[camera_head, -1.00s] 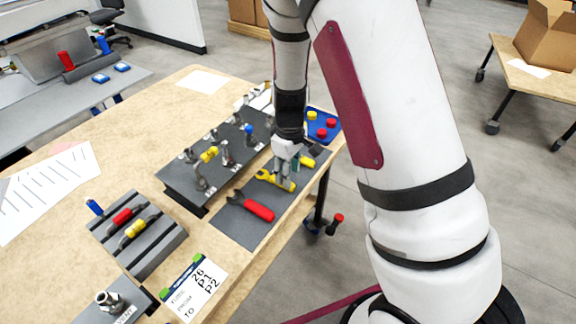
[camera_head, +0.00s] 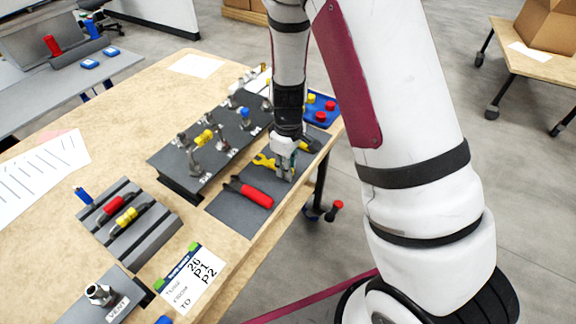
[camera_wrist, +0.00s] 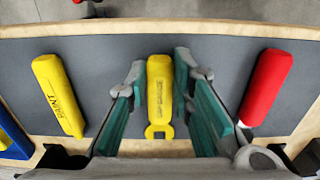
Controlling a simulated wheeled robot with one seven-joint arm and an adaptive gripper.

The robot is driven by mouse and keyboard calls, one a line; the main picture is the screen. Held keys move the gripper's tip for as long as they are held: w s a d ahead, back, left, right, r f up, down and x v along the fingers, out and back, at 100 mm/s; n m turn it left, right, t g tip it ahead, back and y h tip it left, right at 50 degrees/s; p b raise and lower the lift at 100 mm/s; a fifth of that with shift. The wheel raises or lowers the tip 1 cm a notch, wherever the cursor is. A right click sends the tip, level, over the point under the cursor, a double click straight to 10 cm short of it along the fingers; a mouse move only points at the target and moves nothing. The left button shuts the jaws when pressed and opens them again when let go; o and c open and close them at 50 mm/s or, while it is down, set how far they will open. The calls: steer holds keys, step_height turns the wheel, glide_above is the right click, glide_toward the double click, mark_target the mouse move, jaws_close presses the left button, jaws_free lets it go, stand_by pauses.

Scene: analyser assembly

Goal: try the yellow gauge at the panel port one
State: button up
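The yellow gauge (camera_wrist: 160,92), with "CAP GAUGE" on its handle and a forked end, lies on a dark mat (camera_wrist: 215,60). In the head view its forked yellow end (camera_head: 263,160) shows left of my gripper (camera_head: 286,176), which hides the rest. In the wrist view my gripper (camera_wrist: 163,95) is open, with one teal-padded finger on each side of the gauge and gaps between. The dark panel (camera_head: 172,164) carries several metal fittings, one with a yellow part (camera_head: 203,138) and one with a blue part (camera_head: 245,113). I cannot tell which is port one.
A red-handled tool (camera_wrist: 267,85) lies right of the gauge, and another yellow-handled tool (camera_wrist: 58,95) lies left. A grey rack (camera_head: 150,240) holds blue, red and yellow pieces. A blue tray (camera_head: 326,119) with red and yellow knobs stands behind.

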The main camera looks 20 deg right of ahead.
jaws_close()
steer(key=shift+s+d+r+p, duration=0.2)
steer(key=shift+r+p, duration=0.5)
steer(key=shift+r, duration=0.3)
steer(key=shift+s+d+r+p, duration=0.1)
steer(key=shift+s+r+p, duration=0.15)
steer(key=shift+r+p, duration=0.6)
steer(key=shift+s+d+r+p, duration=0.2)
steer(key=shift+r+p, duration=0.3)
steer(key=shift+r, duration=0.7)
steer(key=shift+a, duration=0.15)
